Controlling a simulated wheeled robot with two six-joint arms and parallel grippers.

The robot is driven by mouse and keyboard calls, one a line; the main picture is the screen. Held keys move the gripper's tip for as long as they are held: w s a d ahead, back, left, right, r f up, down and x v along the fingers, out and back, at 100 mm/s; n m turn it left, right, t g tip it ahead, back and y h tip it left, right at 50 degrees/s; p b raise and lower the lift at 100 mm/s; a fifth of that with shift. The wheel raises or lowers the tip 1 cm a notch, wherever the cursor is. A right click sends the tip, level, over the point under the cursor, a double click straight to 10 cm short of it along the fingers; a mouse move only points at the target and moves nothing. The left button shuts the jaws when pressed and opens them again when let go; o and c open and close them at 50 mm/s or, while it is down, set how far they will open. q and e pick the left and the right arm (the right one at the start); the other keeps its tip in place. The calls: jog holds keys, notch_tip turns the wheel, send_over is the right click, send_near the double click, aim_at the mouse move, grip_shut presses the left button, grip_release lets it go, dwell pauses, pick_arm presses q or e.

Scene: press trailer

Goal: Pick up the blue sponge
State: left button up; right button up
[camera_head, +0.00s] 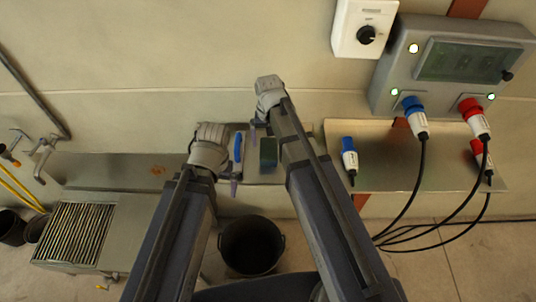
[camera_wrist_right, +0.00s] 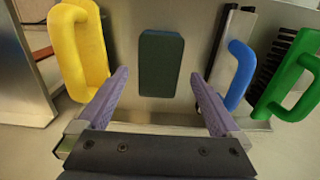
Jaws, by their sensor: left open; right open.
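A dark blue-green block (camera_head: 268,152), the only sponge-like thing I see, stands against the back of a small metal ledge in the head view. In the right wrist view the block (camera_wrist_right: 161,63) shows upright, dark and flat-faced. My right gripper (camera_wrist_right: 158,76) is open and empty, with the block in view between its purple fingers; whether they reach around it I cannot tell. In the head view the right arm partly hides its fingers. My left gripper (camera_head: 233,183) is open at the ledge's left side, partly hidden by its wrist.
A blue handle (camera_wrist_right: 240,75), a yellow handle (camera_wrist_right: 80,50) and a green handle (camera_wrist_right: 290,85) flank the block. A black bucket (camera_head: 251,246) stands below. A metal shelf (camera_head: 380,176) with plugs is at right, a steel counter (camera_head: 110,172) at left.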

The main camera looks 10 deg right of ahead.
aim_at(269, 148)
jog(key=shift+f, duration=0.2)
jog(key=f+b, duration=0.5)
jog(key=shift+w+d+f, duration=0.1)
jog(key=shift+w+f, duration=0.1)
jog(key=shift+w, duration=0.05)
jog(key=shift+r, duration=0.1)
jog(key=c, duration=1.3)
notch_tip(269, 148, up, 10)
jog(key=p, duration=1)
jog(key=shift+r, duration=0.1)
